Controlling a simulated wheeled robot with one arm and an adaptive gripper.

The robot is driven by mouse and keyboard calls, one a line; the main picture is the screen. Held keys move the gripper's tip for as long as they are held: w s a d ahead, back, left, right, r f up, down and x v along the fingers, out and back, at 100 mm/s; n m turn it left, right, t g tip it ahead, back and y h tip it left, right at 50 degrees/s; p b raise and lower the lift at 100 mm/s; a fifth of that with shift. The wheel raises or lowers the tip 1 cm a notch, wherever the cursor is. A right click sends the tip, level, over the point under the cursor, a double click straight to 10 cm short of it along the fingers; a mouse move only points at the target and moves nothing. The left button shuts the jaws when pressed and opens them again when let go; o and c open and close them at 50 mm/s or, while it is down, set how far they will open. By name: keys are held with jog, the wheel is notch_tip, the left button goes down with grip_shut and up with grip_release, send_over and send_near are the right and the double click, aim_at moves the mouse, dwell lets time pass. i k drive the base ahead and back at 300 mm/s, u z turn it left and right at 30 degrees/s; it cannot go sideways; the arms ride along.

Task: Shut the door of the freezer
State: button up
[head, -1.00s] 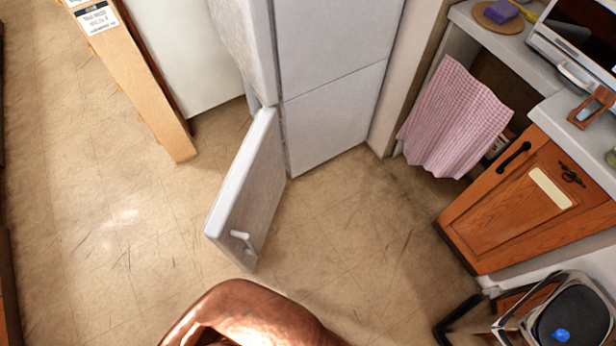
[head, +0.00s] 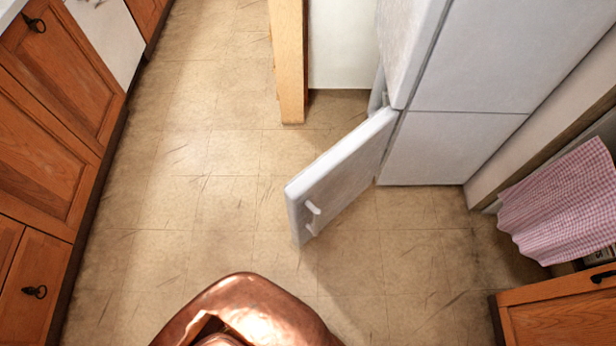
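The freezer door (head: 345,172) is a light grey-white panel low on the tall white fridge-freezer (head: 455,145). It stands open in the head view, swung out over the floor toward the lower left. Its far end meets the cabinet at the cabinet's left edge. A small white handle (head: 313,214) is on the face toward the lower right, near the free end. The upper part of the appliance runs out of the top of the picture. The inside of the freezer compartment cannot be made out. My gripper is not in view.
Wooden cabinets (head: 45,130) line the left side. A wooden panel end (head: 289,65) stands left of the appliance. A pink checked cloth (head: 562,203) hangs at the right above a wooden cabinet (head: 562,318). The tiled floor (head: 190,200) left of the door is clear.

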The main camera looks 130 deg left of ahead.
aim_at(317, 195)
jog(key=u, duration=3.7)
jog(key=i, duration=0.5)
jog(key=z, duration=1.75)
jog(key=k, duration=1.2)
jog(key=u, duration=1.75)
jog(key=i, duration=0.5)
jog(key=u, duration=0.05)
